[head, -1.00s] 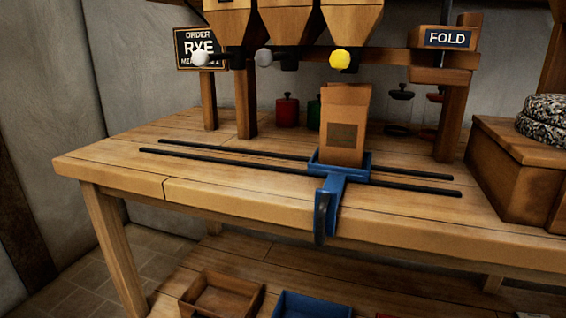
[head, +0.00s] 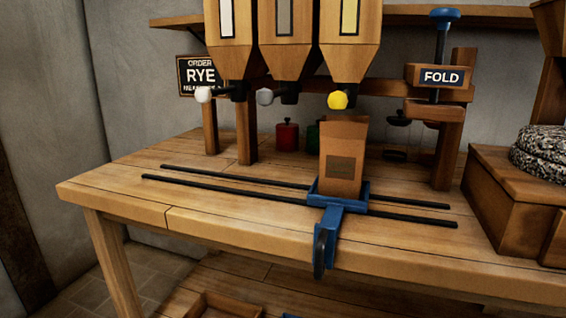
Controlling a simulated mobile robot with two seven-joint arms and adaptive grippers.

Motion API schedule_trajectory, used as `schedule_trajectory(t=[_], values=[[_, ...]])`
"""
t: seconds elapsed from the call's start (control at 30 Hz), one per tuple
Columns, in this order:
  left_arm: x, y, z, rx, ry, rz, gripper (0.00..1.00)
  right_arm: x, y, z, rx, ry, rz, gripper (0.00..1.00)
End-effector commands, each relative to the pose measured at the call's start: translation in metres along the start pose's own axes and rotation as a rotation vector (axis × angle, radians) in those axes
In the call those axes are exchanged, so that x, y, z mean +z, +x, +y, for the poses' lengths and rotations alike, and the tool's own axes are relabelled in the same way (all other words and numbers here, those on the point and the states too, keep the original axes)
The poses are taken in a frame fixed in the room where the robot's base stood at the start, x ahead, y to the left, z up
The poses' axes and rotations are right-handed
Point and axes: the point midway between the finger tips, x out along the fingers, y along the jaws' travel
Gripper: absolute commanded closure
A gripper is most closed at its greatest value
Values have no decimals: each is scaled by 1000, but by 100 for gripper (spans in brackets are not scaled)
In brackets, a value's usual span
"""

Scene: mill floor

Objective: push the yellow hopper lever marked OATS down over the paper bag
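The yellow lever knob (head: 338,100) sits at the outlet of the right-hand wooden hopper (head: 350,48), which has a yellow strip on its front. No OATS lettering can be read in view. The open brown paper bag (head: 342,155) stands upright in a blue carriage (head: 324,197) on two dark rails, below the yellow knob. A gap shows between the knob and the bag's top edge. Neither of my grippers is in view.
A white knob (head: 203,95) and a grey knob (head: 265,97) belong to the other two hoppers. A sign (head: 201,75) reads ORDER RYE. A FOLD press (head: 441,77) stands right. A wooden box (head: 510,200) sits at the right edge. The left tabletop is clear.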

Motion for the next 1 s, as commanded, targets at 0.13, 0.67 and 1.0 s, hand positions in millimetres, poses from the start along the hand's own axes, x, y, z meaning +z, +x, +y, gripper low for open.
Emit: schedule_trajectory(t=[0.13,0.67,1.0], values=[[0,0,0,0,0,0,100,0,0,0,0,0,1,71],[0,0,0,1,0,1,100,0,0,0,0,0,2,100],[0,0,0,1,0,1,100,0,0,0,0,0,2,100]])
